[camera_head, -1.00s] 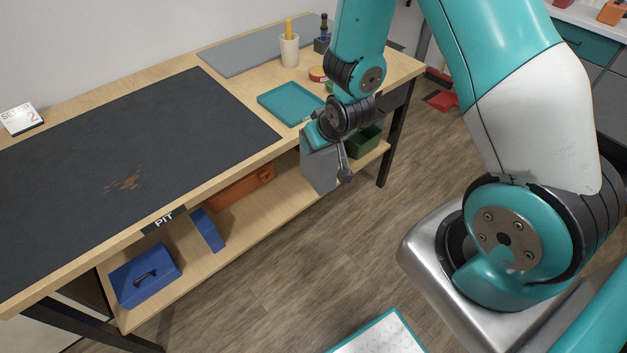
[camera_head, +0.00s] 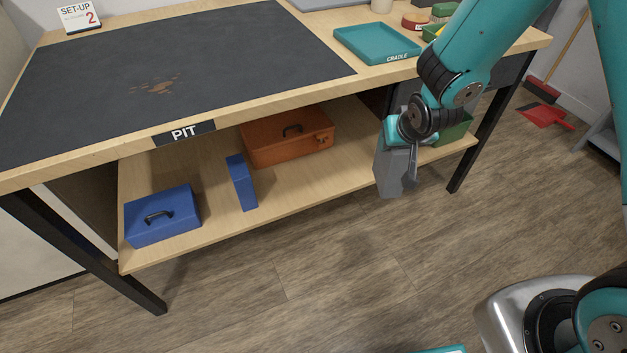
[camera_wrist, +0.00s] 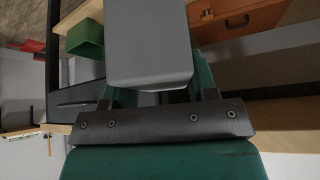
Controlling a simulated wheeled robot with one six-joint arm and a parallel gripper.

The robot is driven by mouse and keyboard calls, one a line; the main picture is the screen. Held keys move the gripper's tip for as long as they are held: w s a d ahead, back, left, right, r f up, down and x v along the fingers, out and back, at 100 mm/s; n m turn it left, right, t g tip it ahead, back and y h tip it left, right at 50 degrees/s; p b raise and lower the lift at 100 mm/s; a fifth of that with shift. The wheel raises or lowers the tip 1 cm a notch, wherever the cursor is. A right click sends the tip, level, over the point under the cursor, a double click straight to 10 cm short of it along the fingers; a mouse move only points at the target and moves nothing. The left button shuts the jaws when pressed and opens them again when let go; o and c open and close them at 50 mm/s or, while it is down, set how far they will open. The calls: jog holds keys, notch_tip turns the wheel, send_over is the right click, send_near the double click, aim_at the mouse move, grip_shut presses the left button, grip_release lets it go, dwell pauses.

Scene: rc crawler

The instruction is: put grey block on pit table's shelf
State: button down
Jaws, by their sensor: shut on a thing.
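My gripper (camera_head: 409,165) is shut on the grey block (camera_head: 391,168), held in front of the right part of the pit table's shelf, near its front edge. In the wrist view the grey block (camera_wrist: 148,40) fills the space between the fingers of my gripper (camera_wrist: 152,98). The pit table (camera_head: 270,102) has a black mat on top and a PIT label on its front edge. Its light wooden shelf (camera_head: 290,190) runs below. The part of the shelf behind my gripper is hidden.
On the shelf stand a blue toolbox (camera_head: 163,215), an upright blue block (camera_head: 241,182), an orange toolbox (camera_head: 288,137) and a green bin (camera_head: 453,130). Bare shelf shows between the blue block and my gripper. A teal cradle tray (camera_head: 376,43) lies on the tabletop. Black table legs (camera_head: 490,125) flank the shelf.

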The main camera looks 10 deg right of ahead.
jog(key=w+a+f+b, duration=0.1)
jog(key=a+f+b, duration=0.1)
jog(key=f+b, duration=0.6)
jog(key=w+a+f+b, duration=0.1)
jog(key=a+f+b, duration=0.2)
jog(key=f+b, duration=0.45)
jog(key=w+d+f+b, duration=0.1)
jog(key=w+b, duration=0.7)
jog(key=w, duration=1)
jog(key=shift+w+f+m, duration=0.25)
jog(key=shift+f+m, duration=0.05)
jog(key=shift+f, duration=0.05)
jog(key=shift+d, duration=0.1)
jog(key=shift+f, duration=0.2)
jog(key=shift+c, duration=2.1)
grip_release()
jog(key=shift+r, duration=0.1)
